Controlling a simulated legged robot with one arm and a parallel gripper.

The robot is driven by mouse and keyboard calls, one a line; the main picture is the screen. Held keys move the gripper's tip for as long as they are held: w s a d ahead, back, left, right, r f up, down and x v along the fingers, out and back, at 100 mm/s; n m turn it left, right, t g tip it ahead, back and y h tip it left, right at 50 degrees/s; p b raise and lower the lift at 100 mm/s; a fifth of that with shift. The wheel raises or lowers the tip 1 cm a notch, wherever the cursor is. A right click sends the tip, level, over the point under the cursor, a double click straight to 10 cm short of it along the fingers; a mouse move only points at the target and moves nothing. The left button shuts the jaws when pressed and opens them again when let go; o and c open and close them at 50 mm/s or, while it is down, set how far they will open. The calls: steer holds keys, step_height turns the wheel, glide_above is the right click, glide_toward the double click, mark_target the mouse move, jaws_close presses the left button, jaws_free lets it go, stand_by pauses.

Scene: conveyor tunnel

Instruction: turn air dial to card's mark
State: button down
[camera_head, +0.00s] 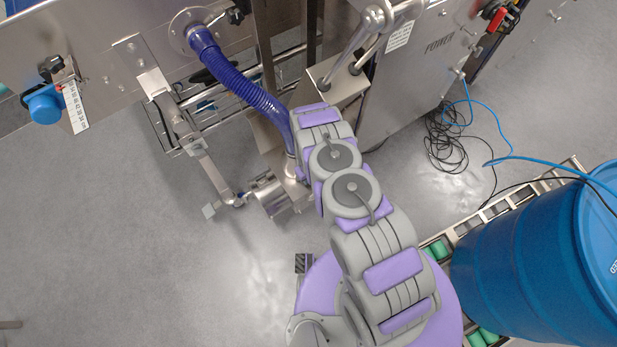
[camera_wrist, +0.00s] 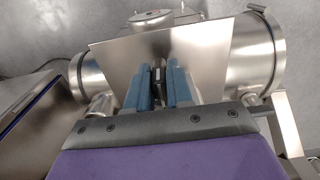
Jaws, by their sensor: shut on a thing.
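In the wrist view, my gripper (camera_wrist: 159,88) has its two blue fingers closed around a narrow dark part (camera_wrist: 158,72), which looks like the grip of the air dial. The fingers hide most of it, and its pointer and any scale cannot be read. It stands in front of a bare trapezoid metal plate (camera_wrist: 205,55). In the head view my arm covers the gripper and the dial. No card with a mark can be made out for sure. A white label (camera_head: 399,36) hangs on the machine, its print too small to read.
A ribbed blue hose (camera_head: 238,82) runs close to my arm. A blue drum (camera_head: 530,265) stands on rollers at right. Loose cables (camera_head: 445,140) lie on the floor. The lower-left floor is clear.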

steer(key=shift+s+d+g+y, duration=0.15)
steer(key=shift+d+g+y, duration=0.05)
steer(key=shift+g+y, duration=0.25)
steer(key=shift+g+y+p, duration=0.45)
steer(key=shift+y+p, duration=0.15)
steer(key=shift+y, duration=0.15)
steer(key=shift+d+f, duration=0.1)
steer(key=shift+w+g+y, duration=0.25)
steer(key=shift+g+y, duration=0.05)
steer(key=shift+y, duration=0.2)
steer(key=shift+d+f+g+y+b, duration=0.15)
steer(key=shift+g+y+b, duration=0.25)
steer(key=shift+b, duration=0.55)
steer(key=shift+y+b, duration=0.4)
steer(key=shift+b, duration=0.15)
steer(key=c, duration=1.1)
jaws_free()
